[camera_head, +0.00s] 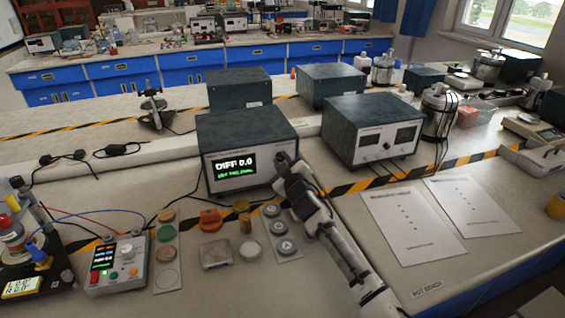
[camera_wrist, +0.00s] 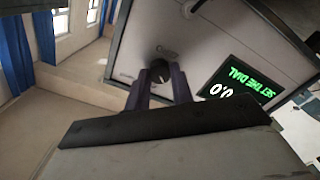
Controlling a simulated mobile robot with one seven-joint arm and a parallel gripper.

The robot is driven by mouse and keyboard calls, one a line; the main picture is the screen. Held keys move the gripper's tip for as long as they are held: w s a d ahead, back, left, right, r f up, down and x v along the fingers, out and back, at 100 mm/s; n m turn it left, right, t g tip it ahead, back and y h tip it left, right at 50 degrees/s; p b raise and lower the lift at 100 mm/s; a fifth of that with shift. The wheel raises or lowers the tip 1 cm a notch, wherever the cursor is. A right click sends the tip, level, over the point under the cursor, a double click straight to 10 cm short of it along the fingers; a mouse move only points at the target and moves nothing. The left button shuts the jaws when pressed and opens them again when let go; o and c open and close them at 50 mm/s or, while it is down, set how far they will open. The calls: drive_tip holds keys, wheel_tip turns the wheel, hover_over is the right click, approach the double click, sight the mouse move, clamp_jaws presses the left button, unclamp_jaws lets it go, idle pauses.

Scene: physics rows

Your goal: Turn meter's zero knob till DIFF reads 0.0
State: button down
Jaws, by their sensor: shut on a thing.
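The meter (camera_head: 246,146) is a dark-topped box with a pale front panel, on the bench in the middle of the head view. Its screen (camera_head: 235,168) reads "DIFF 0.0" in white, with a smaller green line below. In the wrist view the screen (camera_wrist: 245,92) shows "0.0" and green "SET THE DIAL", turned over. The dark round zero knob (camera_wrist: 160,70) sits on the panel between my gripper's fingertips. My gripper (camera_wrist: 159,80) is shut on the knob. In the head view my gripper (camera_head: 284,160) reaches the panel's right side and hides the knob.
A second dark box with two windows (camera_head: 371,135) stands to the right. A small grey control box (camera_head: 118,262) with wires stands front left. Several small discs and an orange piece (camera_head: 210,220) lie in front of the meter. Two paper sheets (camera_head: 412,225) lie at the right.

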drive_tip(key=c, duration=1.2)
unclamp_jaws()
drive_tip(key=b+v, duration=0.4)
drive_tip(key=v, duration=1)
